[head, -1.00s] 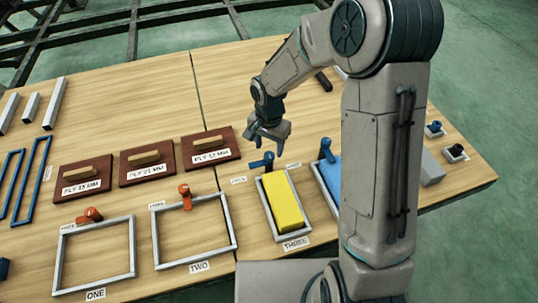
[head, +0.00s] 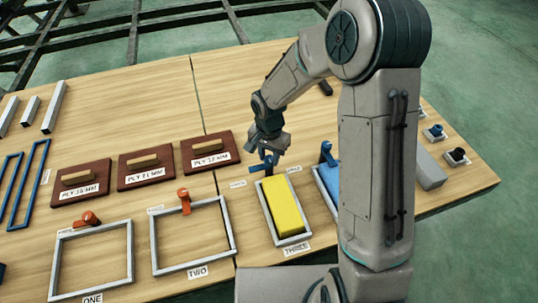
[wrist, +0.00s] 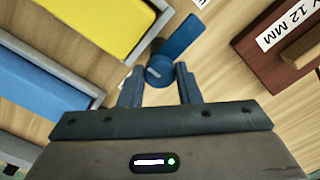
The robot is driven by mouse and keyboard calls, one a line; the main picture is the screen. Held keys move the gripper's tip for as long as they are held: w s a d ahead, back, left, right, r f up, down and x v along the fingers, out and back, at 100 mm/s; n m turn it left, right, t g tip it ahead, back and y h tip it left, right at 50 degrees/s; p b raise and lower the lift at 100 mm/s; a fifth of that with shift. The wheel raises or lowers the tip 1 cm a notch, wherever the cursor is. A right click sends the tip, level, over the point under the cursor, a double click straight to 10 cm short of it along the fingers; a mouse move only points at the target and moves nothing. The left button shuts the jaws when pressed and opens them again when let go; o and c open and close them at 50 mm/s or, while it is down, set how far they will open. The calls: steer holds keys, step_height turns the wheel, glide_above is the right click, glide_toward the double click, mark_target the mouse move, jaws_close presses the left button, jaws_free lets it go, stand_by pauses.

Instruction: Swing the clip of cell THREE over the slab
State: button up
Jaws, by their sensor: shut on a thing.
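Cell THREE is a grey frame (head: 307,222) holding a yellow slab (head: 284,205), which also shows at the upper left of the wrist view (wrist: 95,25). Its blue clip (head: 262,166) stands at the frame's far end. In the wrist view the clip's arm (wrist: 181,36) points up and right, away from the slab, so the slab is uncovered. My gripper (head: 265,154) is down at the clip, and its fingers (wrist: 159,80) are shut on the clip's round blue part. The contact is partly hidden in the head view.
A blue slab (head: 329,177) in a frame with its own blue clip lies to the right, partly behind my arm. Frame TWO (head: 154,247) and frame ONE (head: 131,255) stand empty to the left with orange clips. Plywood boards (head: 210,150) lie behind them.

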mark_target(269, 158)
steer(key=shift+n, duration=0.3)
steer(key=n+p, duration=0.2)
steer(key=n, duration=0.1)
steer(key=shift+r+n, duration=0.15)
steer(key=shift+n, duration=0.15)
steer(key=n+p, duration=0.2)
steer(key=n, duration=0.2)
steer(key=shift+n, duration=0.3)
steer(key=n+p, duration=0.2)
steer(key=n, duration=0.3)
steer(key=shift+p, duration=0.3)
steer(key=shift+n+p, duration=0.75)
steer(key=shift+n, duration=1.25)
steer(key=o, duration=1)
steer(key=shift+c, duration=0.2)
step_height(269, 158, up, 14)
steer(key=p, duration=0.3)
steer(key=shift+f+p, duration=0.2)
steer(key=shift+p, duration=0.2)
